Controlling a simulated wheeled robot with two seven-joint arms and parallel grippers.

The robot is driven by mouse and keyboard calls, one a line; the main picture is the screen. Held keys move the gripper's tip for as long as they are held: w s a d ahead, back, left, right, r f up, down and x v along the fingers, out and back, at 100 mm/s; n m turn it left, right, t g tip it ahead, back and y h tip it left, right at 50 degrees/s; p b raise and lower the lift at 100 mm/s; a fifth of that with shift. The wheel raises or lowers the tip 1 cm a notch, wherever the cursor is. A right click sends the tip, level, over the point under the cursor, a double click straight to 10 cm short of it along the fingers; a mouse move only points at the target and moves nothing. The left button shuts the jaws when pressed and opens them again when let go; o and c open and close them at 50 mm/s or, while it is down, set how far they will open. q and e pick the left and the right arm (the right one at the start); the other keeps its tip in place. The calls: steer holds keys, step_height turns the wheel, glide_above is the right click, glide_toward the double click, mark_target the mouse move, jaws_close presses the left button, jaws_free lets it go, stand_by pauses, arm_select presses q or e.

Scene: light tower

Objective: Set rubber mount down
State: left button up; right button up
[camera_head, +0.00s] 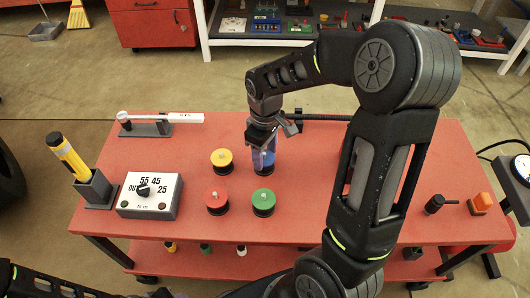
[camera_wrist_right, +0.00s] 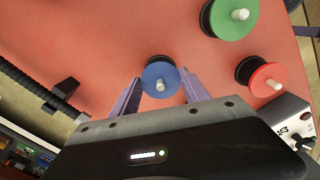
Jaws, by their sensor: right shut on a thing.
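The blue rubber mount (camera_wrist_right: 160,78), a disc with a white stud, sits between the fingers of my right gripper (camera_wrist_right: 161,90) in the right wrist view. In the head view my right gripper (camera_head: 263,150) points down over the red table, and the mount is mostly hidden by the fingers. Its dark base (camera_head: 264,171) is at or just above the table top; I cannot tell if it touches. A yellow mount (camera_head: 222,157), a red mount (camera_head: 216,198) and a green mount (camera_head: 263,198) stand on the table nearby. My left gripper is out of view.
A torque selector box (camera_head: 149,193) and a yellow-handled tool in a holder (camera_head: 71,160) stand on the left of the red table (camera_head: 310,215). A white torque wrench (camera_head: 165,117) lies at the back left. A black tool (camera_head: 438,204) and orange block (camera_head: 480,202) are on the right.

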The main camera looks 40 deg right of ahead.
mark_target(265, 153)
steer(key=o, duration=1.6)
steer(key=shift+f, duration=0.15)
steer(key=shift+r, duration=0.25)
step_height(265, 153, up, 12)
steer(key=p, duration=0.2)
